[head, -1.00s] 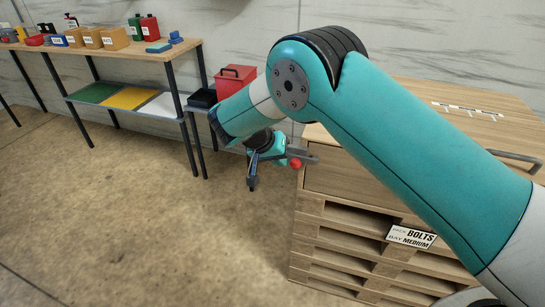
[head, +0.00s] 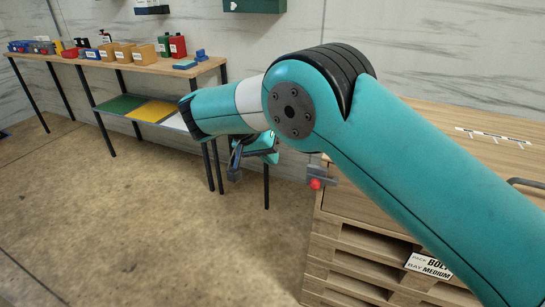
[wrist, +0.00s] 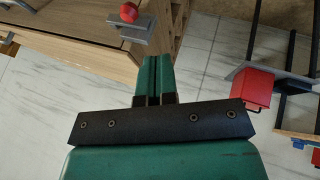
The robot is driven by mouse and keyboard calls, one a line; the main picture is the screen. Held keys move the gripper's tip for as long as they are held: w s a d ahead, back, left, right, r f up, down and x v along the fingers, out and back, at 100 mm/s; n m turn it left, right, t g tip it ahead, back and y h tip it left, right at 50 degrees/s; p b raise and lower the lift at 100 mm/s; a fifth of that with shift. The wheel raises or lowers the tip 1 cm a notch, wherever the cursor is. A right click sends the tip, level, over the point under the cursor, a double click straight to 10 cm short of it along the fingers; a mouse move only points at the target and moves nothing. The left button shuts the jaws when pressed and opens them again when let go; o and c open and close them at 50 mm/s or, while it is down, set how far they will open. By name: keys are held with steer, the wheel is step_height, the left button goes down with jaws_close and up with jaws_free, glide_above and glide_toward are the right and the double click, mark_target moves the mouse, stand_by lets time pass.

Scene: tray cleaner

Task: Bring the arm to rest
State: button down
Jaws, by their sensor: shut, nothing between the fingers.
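My teal arm crosses the head view from the lower right, with its forearm nearly level. My gripper (head: 234,172) hangs below the forearm, partly behind it, clear of the floor and holding nothing. In the wrist view its two green fingers (wrist: 153,75) lie side by side, shut, with nothing between them. The gripper is to the left of the wooden box on pallets (head: 345,208) and looks apart from it.
A red knob on a grey bracket (head: 315,183) sticks out at the box's left corner. A wooden bench (head: 150,68) with bottles and small boxes stands at the back left. A red bin (wrist: 258,88) shows in the wrist view. Open floor lies front left.

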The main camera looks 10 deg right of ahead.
steer(key=s+d+r+n+y, duration=0.55)
steer(key=s+d+r, duration=0.25)
steer(key=r, duration=0.3)
steer(key=s+r+n+g+y, duration=0.1)
steer(key=s+n+y, duration=0.1)
steer(key=s, duration=1.1)
steer(key=s+d+r+n+g+y, duration=0.1)
steer(key=s+n+y, duration=0.2)
steer(key=s, duration=0.9)
steer(key=shift+s+r+n+g, duration=0.2)
steer(key=shift+s+n+g, duration=0.15)
steer(key=shift+n, duration=0.2)
steer(key=shift+d, duration=0.25)
